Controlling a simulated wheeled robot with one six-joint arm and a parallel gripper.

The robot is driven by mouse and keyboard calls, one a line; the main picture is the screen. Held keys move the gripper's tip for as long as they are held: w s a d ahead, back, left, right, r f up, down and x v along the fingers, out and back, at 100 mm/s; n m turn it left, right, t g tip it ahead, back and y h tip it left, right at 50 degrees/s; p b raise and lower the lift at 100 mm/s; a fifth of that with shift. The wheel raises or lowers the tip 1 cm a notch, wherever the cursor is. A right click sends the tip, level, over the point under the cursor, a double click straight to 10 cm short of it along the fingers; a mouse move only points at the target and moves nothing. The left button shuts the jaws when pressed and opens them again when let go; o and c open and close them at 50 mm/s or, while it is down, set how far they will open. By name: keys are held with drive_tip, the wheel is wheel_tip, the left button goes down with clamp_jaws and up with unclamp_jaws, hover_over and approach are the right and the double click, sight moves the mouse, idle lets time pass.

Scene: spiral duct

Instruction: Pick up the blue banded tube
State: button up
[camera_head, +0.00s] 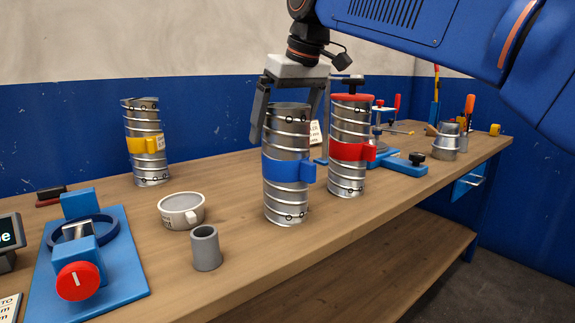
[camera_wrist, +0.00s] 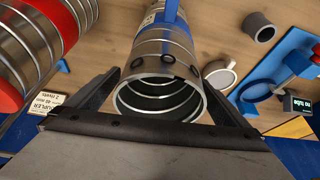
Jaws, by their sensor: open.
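The blue banded tube (camera_head: 288,168) is a ribbed metal cylinder with a blue clamp band, standing upright on the workbench (camera_head: 240,188). In the wrist view the tube (camera_wrist: 160,55) shows its open upper rim close to my gripper. My gripper (camera_head: 288,125) is open above the tube, its two fingers pointing down. In the wrist view the fingers of my gripper (camera_wrist: 158,98) lie on either side of the tube's rim. I cannot tell whether either finger touches the wall.
A red banded tube (camera_head: 350,148) stands close to the right, with a red top. A yellow banded tube (camera_head: 146,143) stands at the back left.

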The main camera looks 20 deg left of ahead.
drive_tip(key=shift+c, duration=0.3)
drive_tip(key=c, duration=1.5)
drive_tip(key=shift+c, duration=1.3)
drive_tip(key=shift+r, duration=0.15)
